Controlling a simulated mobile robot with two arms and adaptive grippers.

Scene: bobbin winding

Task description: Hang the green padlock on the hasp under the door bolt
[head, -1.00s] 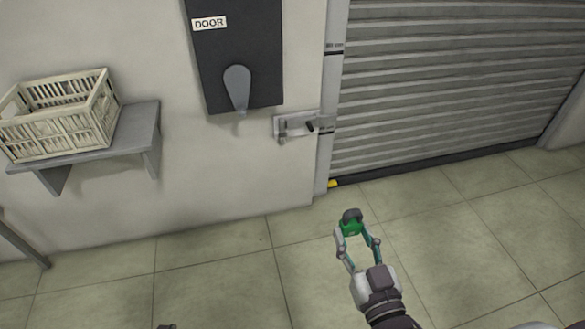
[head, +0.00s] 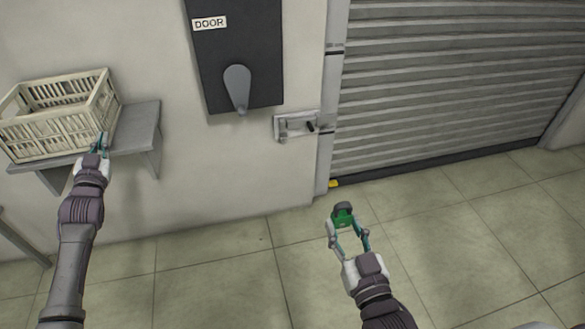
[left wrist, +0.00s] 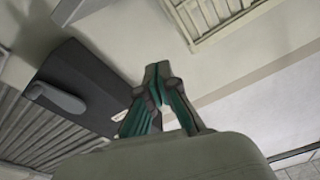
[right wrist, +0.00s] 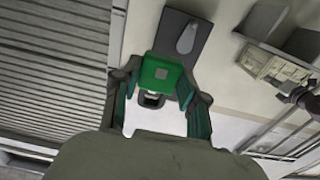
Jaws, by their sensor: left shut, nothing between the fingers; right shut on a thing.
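The green padlock (head: 343,217) with a dark shackle is between the fingers of my right gripper (head: 347,232), held up in front of the floor in the head view. The padlock body also shows in the right wrist view (right wrist: 165,76), with a finger on each side. The door bolt (head: 297,125) is on the wall beside the shutter, up and left of the padlock and apart from it. The hasp is too small to make out clearly. My left gripper (head: 102,144) is shut and empty in front of the shelf; its closed fingertips show in the left wrist view (left wrist: 158,72).
A cream crate (head: 62,125) stands on a grey wall shelf (head: 137,130) at the left. A dark DOOR panel (head: 235,50) with a grey lever (head: 237,88) is above and left of the bolt. The roller shutter (head: 450,85) fills the right. The floor between is clear.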

